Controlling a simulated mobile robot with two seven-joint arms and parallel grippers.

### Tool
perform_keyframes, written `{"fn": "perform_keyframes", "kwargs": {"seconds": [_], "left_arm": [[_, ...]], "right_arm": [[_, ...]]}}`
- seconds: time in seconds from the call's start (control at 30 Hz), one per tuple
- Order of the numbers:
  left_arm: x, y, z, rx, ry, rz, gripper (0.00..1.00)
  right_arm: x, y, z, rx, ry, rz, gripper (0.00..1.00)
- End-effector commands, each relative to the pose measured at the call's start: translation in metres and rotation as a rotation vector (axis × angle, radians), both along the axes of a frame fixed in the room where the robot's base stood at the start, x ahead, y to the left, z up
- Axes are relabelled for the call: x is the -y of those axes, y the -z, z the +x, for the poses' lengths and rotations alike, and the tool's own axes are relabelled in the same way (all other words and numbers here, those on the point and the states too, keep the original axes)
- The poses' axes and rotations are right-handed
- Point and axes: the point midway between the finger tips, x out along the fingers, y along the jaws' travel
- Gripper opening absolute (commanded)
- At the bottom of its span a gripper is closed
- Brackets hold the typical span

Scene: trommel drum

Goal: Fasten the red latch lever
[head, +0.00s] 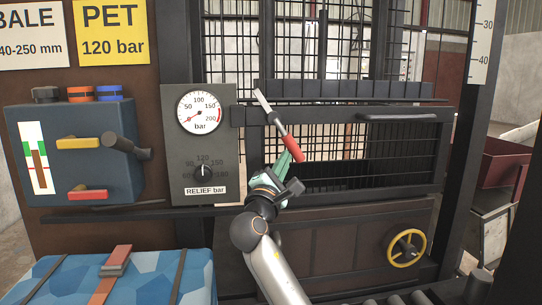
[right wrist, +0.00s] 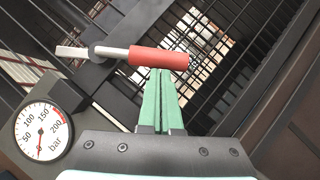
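The red latch lever has a red grip (head: 292,148) and a pale metal bar that slants up and left in front of the dark barred gate (head: 345,116). In the right wrist view the red grip (right wrist: 158,59) lies across the top of my green fingers. My right gripper (head: 287,158) comes up from below, its fingertips at the lever's grip. In the right wrist view my right gripper's fingers (right wrist: 160,74) are side by side, with only a thin line between them. The tips meet the grip's lower edge; I cannot tell whether they touch it. My left gripper is not in view.
A gauge panel (head: 218,102) with a relief knob stands left of the gate. A blue valve box (head: 105,175) with yellow and red levers is further left. A strapped blue bale (head: 55,278) lies at lower left. A yellow handwheel (head: 423,245) is at lower right.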

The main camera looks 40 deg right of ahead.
Motion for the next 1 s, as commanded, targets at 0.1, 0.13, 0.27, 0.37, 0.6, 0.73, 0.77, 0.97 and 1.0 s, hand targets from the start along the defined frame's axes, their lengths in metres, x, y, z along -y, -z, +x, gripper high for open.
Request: {"fn": "perform_keyframes", "kwargs": {"seconds": [0.1,0.13,0.27,0.37,0.6,0.73,0.77,0.97,1.0], "left_arm": [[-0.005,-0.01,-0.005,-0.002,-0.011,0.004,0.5],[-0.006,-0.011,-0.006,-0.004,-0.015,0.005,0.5],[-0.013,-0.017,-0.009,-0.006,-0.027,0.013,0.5],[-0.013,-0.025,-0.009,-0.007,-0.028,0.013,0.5],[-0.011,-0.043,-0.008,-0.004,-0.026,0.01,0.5],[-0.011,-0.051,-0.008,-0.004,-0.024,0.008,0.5],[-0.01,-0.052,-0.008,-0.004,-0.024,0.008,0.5],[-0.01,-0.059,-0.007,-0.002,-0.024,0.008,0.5],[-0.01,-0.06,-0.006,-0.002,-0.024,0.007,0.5]], "right_arm": [[0.011,-0.008,-0.007,-0.061,0.005,-0.102,0.0],[0.013,-0.008,-0.008,-0.076,0.004,-0.126,0.0],[0.022,-0.014,-0.014,-0.141,0.005,-0.23,0.0],[0.029,-0.018,-0.018,-0.191,0.004,-0.313,0.0],[0.041,-0.029,-0.026,-0.298,0.004,-0.488,0.0],[0.046,-0.035,-0.028,-0.344,0.002,-0.563,0.0],[0.047,-0.036,-0.029,-0.354,0.003,-0.578,0.0],[0.051,-0.042,-0.032,-0.401,0.002,-0.657,0.0],[0.052,-0.043,-0.032,-0.407,0.002,-0.667,0.0]]}}
